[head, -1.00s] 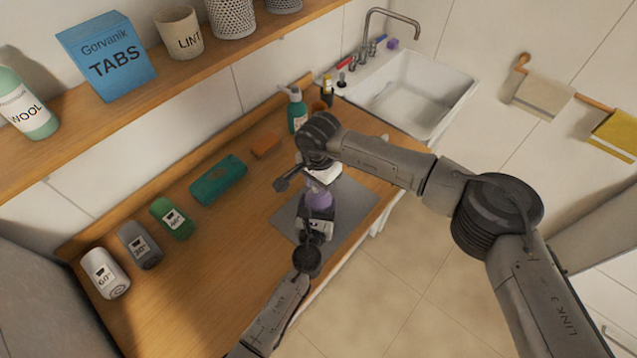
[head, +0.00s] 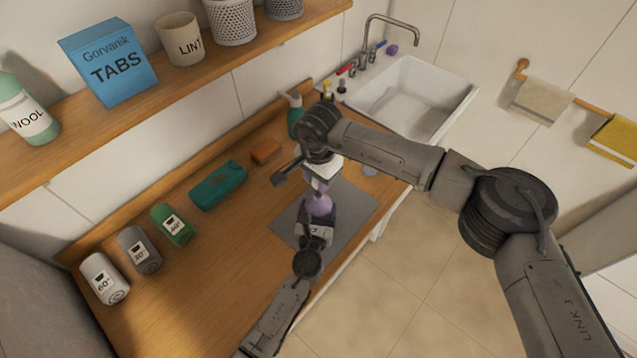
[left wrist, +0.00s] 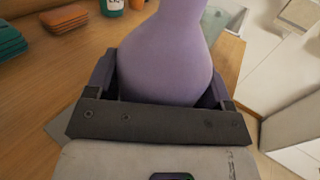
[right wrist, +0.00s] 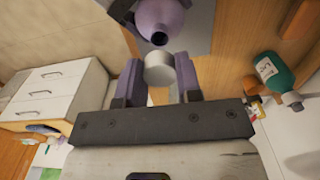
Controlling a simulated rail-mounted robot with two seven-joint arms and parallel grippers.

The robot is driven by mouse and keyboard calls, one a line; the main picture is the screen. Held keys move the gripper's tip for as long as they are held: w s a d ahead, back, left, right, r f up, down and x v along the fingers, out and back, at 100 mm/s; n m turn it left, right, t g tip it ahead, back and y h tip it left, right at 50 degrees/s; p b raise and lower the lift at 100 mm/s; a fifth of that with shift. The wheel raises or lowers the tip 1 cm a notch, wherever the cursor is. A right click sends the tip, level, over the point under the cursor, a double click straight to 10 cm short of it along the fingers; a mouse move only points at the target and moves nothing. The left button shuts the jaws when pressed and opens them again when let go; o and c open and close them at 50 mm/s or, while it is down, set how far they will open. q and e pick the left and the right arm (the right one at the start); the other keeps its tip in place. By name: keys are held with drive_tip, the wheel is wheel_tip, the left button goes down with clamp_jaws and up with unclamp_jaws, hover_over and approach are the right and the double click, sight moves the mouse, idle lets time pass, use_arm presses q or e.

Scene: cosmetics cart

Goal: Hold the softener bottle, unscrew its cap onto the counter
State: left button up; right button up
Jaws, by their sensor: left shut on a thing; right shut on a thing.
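The softener bottle (head: 321,205) is lilac and stands over the grey mat (head: 355,212); it fills much of the left wrist view (left wrist: 165,60). My left gripper (head: 318,222) is shut around its body. In the right wrist view the bottle (right wrist: 165,15) shows a dark open neck. The white cap (right wrist: 159,68) is clear of that neck, between the fingers of my right gripper (right wrist: 160,82), which is shut on it. In the head view my right gripper (head: 318,182) is just above the bottle, and its wrist hides the cap.
A green bottle (head: 295,118) stands near the sink (head: 410,98). The wooden counter (head: 235,250) left of the mat is clear.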

use_arm(q)
drive_tip(key=o, duration=1.7)
drive_tip(key=shift+s, duration=0.15)
